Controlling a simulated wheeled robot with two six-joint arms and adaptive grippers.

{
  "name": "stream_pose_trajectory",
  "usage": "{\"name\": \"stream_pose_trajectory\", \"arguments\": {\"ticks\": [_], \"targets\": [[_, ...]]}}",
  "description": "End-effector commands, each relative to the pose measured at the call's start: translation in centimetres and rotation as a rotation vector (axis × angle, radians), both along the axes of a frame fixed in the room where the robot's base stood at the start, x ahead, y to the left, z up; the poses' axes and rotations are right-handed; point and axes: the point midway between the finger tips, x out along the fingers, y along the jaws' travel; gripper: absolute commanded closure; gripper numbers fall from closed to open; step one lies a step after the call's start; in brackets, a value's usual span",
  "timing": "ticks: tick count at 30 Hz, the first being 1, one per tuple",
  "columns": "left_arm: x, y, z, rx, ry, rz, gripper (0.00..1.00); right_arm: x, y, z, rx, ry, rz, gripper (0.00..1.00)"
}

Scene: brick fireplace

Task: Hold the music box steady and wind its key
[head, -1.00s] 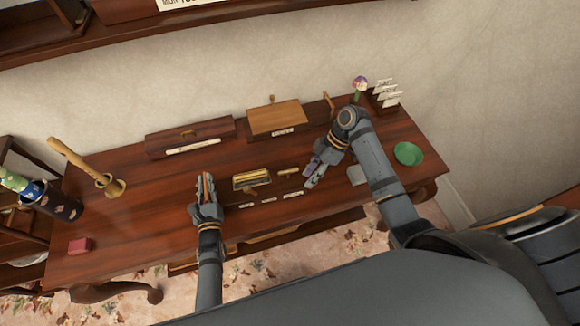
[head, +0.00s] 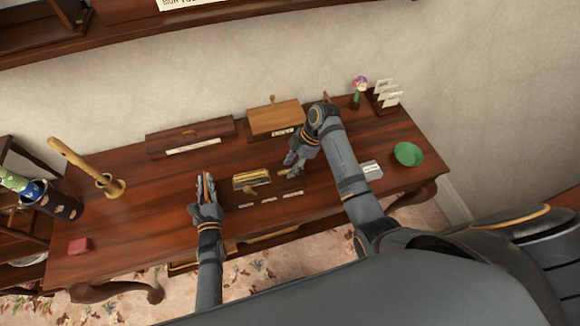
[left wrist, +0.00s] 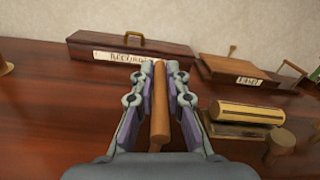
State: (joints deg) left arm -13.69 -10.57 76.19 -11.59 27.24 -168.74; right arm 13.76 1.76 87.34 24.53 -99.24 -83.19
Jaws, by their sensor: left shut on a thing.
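The music box (head: 252,179), a small wooden box with a brass cylinder on top, sits on the dark table. It also shows right of my fingers in the left wrist view (left wrist: 246,114). My left gripper (head: 206,182) is just left of the box, shut on an upright brown wooden handle (left wrist: 160,115); I cannot tell whether the handle joins the box. A round wooden knob (left wrist: 283,139) stands at the box's front. My right gripper (head: 287,166) is right of the box, fingers apart, by a small wooden piece, possibly the key, now mostly hidden.
Behind are a long labelled case (head: 190,137) and a lighter wooden box (head: 274,118). A green bowl (head: 408,153), a card rack (head: 384,99) and a flower vase (head: 357,97) stand right. A red block (head: 80,245) and a brass-based wooden handle (head: 110,184) are left.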

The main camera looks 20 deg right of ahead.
Motion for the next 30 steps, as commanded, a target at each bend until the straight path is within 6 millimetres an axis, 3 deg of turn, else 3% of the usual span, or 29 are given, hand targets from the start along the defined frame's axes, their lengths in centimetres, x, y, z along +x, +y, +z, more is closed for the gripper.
{"name": "stream_pose_trajectory", "arguments": {"ticks": [5, 12, 20, 30], "targets": [[0.02, 0.0, 0.03, 0.0, 0.0, 0.0, 1.0, 0.03, 0.59, -1.34, 0.0, 0.0, -0.001, 0.66], [0.02, 0.0, 0.03, 0.0, -0.001, 0.0, 1.0, 0.05, 0.61, -1.48, 0.0, -0.001, 0.0, 0.66], [0.02, 0.01, 0.04, 0.0, -0.001, 0.0, 1.0, 0.05, 0.6, -1.45, 0.0, -0.001, 0.0, 0.99], [0.03, 0.01, 0.04, 0.0, -0.001, 0.0, 1.0, 0.05, 0.59, -1.43, 0.0, -0.002, -0.009, 1.0]]}}
